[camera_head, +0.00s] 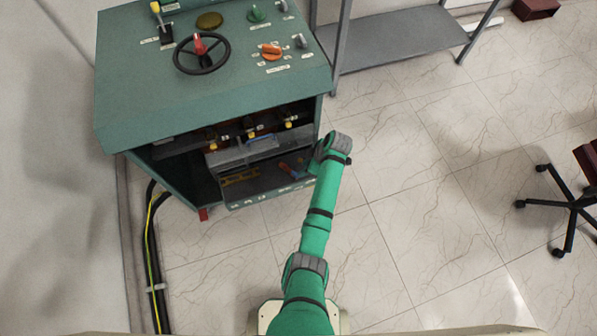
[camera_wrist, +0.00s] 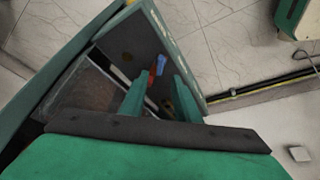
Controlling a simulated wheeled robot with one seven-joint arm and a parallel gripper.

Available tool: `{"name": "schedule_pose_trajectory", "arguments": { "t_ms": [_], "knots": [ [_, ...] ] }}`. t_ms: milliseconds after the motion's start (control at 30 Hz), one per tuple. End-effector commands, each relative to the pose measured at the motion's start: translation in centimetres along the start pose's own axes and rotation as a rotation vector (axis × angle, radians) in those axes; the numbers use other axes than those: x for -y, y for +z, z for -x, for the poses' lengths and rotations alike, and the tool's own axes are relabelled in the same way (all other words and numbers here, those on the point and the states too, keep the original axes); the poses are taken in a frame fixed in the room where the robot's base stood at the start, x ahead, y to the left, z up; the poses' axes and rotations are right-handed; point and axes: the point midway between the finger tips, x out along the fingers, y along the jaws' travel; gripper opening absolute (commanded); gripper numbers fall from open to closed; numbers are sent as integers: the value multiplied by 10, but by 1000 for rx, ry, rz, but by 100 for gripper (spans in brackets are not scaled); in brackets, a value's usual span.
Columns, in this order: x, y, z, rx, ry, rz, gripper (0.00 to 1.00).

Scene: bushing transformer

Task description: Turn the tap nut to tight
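The green transformer cabinet (camera_head: 150,90) stands at the upper left with its front open. Inside are several yellow-tipped terminals (camera_head: 252,134) in a row. I cannot tell which small part is the tap nut. A tool-like item with red and blue parts (camera_head: 291,170) lies on the lower open panel; red and blue parts also show in the wrist view (camera_wrist: 157,68), beyond the fingertips. My gripper (camera_wrist: 160,88) has its two green fingers apart, with nothing visibly held between them. In the head view my wrist is at the cabinet's right front edge and hides the fingers.
The cabinet top carries a black handwheel (camera_head: 202,67), an orange knob (camera_head: 270,49) and a green knob (camera_head: 257,12). A grey shelf (camera_head: 395,40) stands to the right. A chair base (camera_head: 570,205) is at the far right. Cables (camera_head: 152,250) run along the left wall. The middle floor is clear.

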Motion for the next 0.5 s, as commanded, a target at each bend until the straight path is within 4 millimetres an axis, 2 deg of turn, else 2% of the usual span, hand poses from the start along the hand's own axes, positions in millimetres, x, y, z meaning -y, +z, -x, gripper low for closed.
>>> {"name": "schedule_pose_trajectory", "arguments": {
  "t_ms": [200,500],
  "knots": [
    [0,0,-40,0,-2,0,29],
    [0,0,-71,0,1,-1,29]
  ]
}}
